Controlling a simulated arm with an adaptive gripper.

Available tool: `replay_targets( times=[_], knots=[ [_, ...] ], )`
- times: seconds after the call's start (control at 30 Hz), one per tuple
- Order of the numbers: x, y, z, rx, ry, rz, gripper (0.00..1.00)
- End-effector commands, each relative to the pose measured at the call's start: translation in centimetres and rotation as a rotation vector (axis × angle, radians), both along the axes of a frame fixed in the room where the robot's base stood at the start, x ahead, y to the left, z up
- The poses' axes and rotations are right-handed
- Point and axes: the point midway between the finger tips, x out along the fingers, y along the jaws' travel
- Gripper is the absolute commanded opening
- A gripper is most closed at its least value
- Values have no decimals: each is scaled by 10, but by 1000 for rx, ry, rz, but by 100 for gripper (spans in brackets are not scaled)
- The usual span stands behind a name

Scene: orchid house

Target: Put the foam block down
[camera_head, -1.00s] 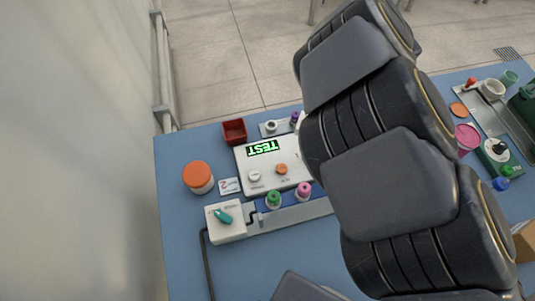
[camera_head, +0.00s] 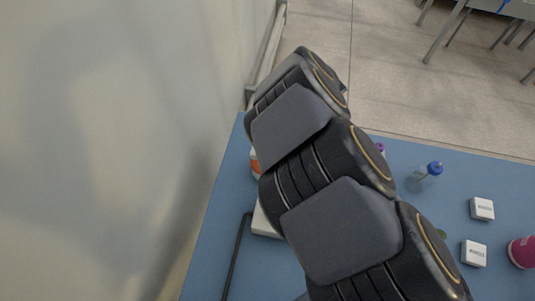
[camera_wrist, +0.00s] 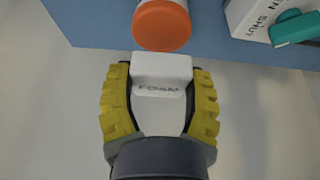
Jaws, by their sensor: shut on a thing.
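The foam block (camera_wrist: 162,72) is white with dark lettering that reads as FOAM. It shows in the wrist view, between the yellow ridged fingers of my gripper (camera_wrist: 160,95). The fingers are shut on its two sides. Beyond the block is the blue table (camera_wrist: 110,22), below the block a pale surface off the table's edge. In the head view my arm crosses the picture and the gripper and block are not visible. The bare blue table top (camera_head: 330,275) shows on both sides of the arm.
An orange-capped white container (camera_wrist: 162,25) stands just beyond the block. A white box with a teal knob (camera_wrist: 298,27) is at upper right. In the head view, two small white boxes (camera_head: 482,209) (camera_head: 474,253), a blue-capped bottle (camera_head: 425,176) and a pink container (camera_head: 522,252) stand on the right.

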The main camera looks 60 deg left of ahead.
Motion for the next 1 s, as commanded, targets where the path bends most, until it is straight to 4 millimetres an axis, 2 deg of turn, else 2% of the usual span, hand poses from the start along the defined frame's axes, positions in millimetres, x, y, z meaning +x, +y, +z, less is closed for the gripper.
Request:
replay_targets(
  times=[0.33,0.73,0.8,1.0],
  knots=[
    [-1,-1,-38,-2,3,-1,44],
    [1,0,-43,0,0,-1,44],
    [1,0,-43,0,0,-1,80],
    [0,0,-43,0,0,-1,83]
  ],
)
